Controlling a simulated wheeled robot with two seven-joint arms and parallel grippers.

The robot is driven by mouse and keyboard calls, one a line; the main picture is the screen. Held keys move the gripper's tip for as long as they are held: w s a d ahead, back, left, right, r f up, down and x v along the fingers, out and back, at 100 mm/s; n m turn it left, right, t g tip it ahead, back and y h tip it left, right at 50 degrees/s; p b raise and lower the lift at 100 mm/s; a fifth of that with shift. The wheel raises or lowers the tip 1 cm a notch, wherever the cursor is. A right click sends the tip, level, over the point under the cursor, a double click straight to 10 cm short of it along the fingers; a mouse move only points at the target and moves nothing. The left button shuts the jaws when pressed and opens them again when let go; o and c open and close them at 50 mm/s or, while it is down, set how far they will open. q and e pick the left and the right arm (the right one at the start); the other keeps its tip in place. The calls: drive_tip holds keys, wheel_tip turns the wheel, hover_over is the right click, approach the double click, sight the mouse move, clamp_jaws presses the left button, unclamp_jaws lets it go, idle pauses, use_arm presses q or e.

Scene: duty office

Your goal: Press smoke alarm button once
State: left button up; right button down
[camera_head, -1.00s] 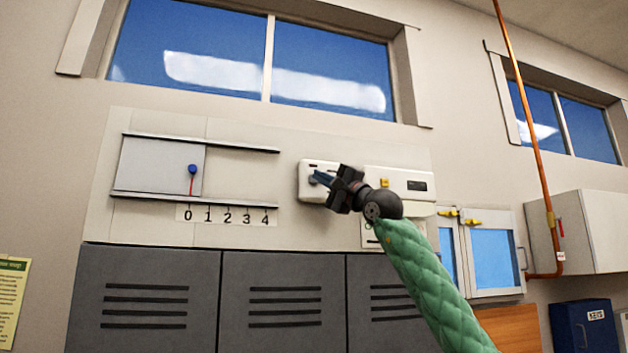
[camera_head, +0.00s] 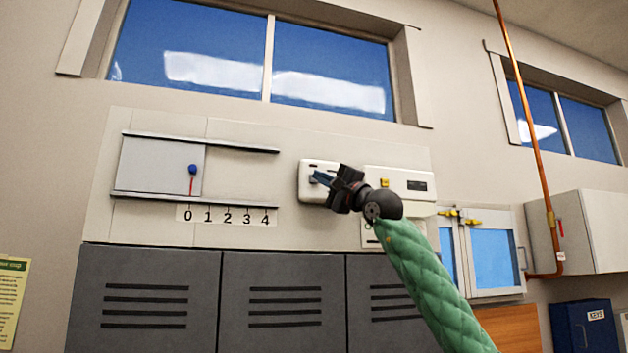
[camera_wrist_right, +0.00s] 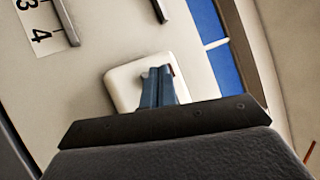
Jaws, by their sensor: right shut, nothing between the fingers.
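The smoke alarm (camera_head: 306,191) appears to be the white rounded box on the wall panel, right of the slider scale. It also shows in the right wrist view (camera_wrist_right: 123,88). My right gripper (camera_head: 315,178) is shut and empty, with its blue fingertips in front of the box's face. In the right wrist view the fingers (camera_wrist_right: 158,88) are together and overlap the box. A small grey part (camera_wrist_right: 145,75) shows beside the fingertips. The button is mostly hidden behind the fingers, and I cannot tell whether they touch it. My left gripper is not in view.
A white unit with a yellow button (camera_head: 385,183) is just right of the box. A slider panel with a blue knob (camera_head: 192,169) and a number scale is to the left. Grey lockers (camera_head: 283,270) stand below. A copper pipe (camera_head: 541,160) runs down at the right.

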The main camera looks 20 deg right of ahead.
drive_tip(key=shift+w, duration=0.15)
drive_tip(key=shift+w, duration=0.25)
idle(0.7)
